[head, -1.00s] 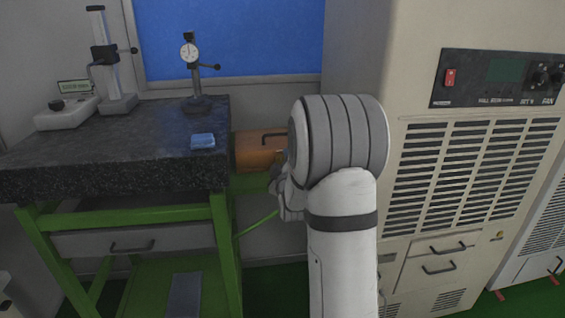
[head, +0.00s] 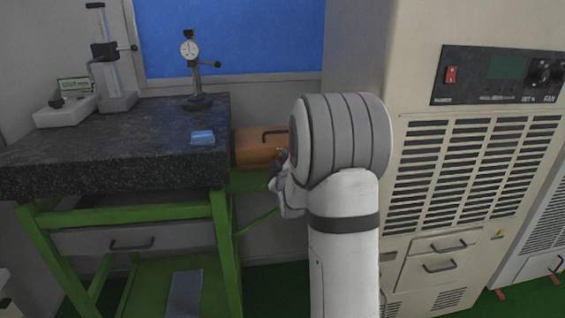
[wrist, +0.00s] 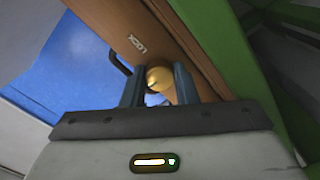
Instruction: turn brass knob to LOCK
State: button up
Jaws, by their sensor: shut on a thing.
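The brass knob (wrist: 159,77) shows as a gold round shape in the wrist view, between the two fingers of my gripper (wrist: 157,84). The fingers are shut on it. The knob is on the brown-orange case (head: 258,147), which also fills the upper middle of the wrist view (wrist: 140,25). A light "LOCK" label (wrist: 139,43) is on the case face beyond the knob. In the head view my gripper (head: 277,178) is at the case's right side, partly behind my arm, and the knob is hidden there. I cannot tell where the knob's pointer is.
The case has a black handle (head: 277,133) and sits on a green stand. A beige cabinet (head: 440,210) with vents stands close on the right.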

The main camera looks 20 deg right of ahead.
jog(key=m+b, duration=0.1)
jog(key=b, duration=0.1)
jog(key=m+b, duration=0.1)
jog(key=b, duration=0.1)
jog(key=shift+f+m, duration=0.3)
jog(key=shift+f, duration=0.05)
jog(key=m+b, duration=0.5)
jog(key=b, duration=0.1)
jog(key=shift+b, duration=0.4)
jog(key=m+b, duration=0.4)
jog(key=m, duration=0.1)
jog(key=shift+r, duration=0.1)
jog(key=m+b, duration=0.1)
jog(key=m, duration=0.1)
jog(key=m+b, duration=0.1)
jog(key=m, duration=0.1)
jog(key=shift+r+m, duration=0.2)
jog(key=shift+m, duration=0.2)
jog(key=o, duration=1)
